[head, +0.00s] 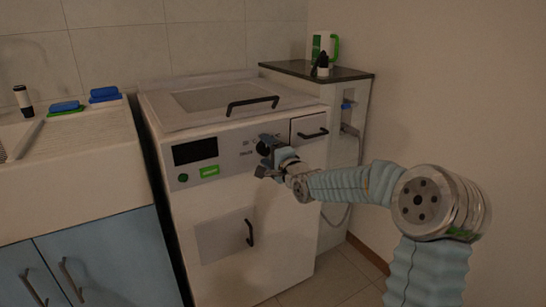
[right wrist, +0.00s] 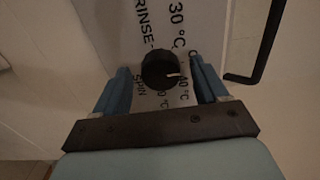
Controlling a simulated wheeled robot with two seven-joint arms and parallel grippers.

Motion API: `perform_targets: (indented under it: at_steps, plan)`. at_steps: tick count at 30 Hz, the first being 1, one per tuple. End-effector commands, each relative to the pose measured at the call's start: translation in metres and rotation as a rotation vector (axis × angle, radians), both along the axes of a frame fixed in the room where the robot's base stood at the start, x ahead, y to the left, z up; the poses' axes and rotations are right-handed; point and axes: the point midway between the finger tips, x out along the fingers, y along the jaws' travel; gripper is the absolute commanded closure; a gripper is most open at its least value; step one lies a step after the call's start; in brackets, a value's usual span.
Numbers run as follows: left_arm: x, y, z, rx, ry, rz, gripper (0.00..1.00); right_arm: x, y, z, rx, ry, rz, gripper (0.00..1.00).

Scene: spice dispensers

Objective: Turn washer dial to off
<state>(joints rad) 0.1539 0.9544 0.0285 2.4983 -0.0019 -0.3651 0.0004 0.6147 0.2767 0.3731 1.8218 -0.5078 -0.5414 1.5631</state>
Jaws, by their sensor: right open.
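The washer (head: 245,240) is a white front panel unit with a black display. Its dial (right wrist: 160,68) is a round black knob with a white mark pointing right, towards the 40 °C label. The labels RINSE, SPIN and several temperatures surround it. My right gripper (head: 265,156) is at the panel, its blue fingers open on either side of the dial in the right wrist view (right wrist: 160,78). I cannot tell whether they touch the knob. No "off" label is readable. My left gripper is not in view.
A black handle (head: 252,103) sticks out on the washer's top and a drawer handle (head: 313,134) lies right of the dial. A dark-topped side cabinet (head: 318,70) holds a green-and-white kettle. A sink counter (head: 80,150) stands at left.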

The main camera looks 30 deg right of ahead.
Motion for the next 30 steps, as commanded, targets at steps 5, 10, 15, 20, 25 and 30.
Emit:
perform_targets:
  at_steps: [5,10,15,20,25,30]
  plan:
    - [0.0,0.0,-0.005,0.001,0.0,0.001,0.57,-0.027,-0.001,-0.001,-0.003,0.0,-0.003,0.28]
    - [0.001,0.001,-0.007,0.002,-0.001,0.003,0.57,-0.07,-0.001,0.0,-0.005,0.001,-0.004,0.28]
    - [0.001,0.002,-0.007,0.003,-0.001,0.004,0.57,-0.107,0.0,0.0,-0.003,0.0,-0.002,0.28]
    - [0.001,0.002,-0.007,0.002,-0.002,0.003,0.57,-0.129,0.0,0.0,-0.002,0.0,-0.002,0.28]
    - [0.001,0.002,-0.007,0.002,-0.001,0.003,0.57,-0.136,0.0,0.0,0.0,0.0,0.0,0.28]
    - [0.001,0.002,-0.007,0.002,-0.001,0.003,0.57,-0.136,0.0,0.0,0.0,0.0,0.0,0.28]
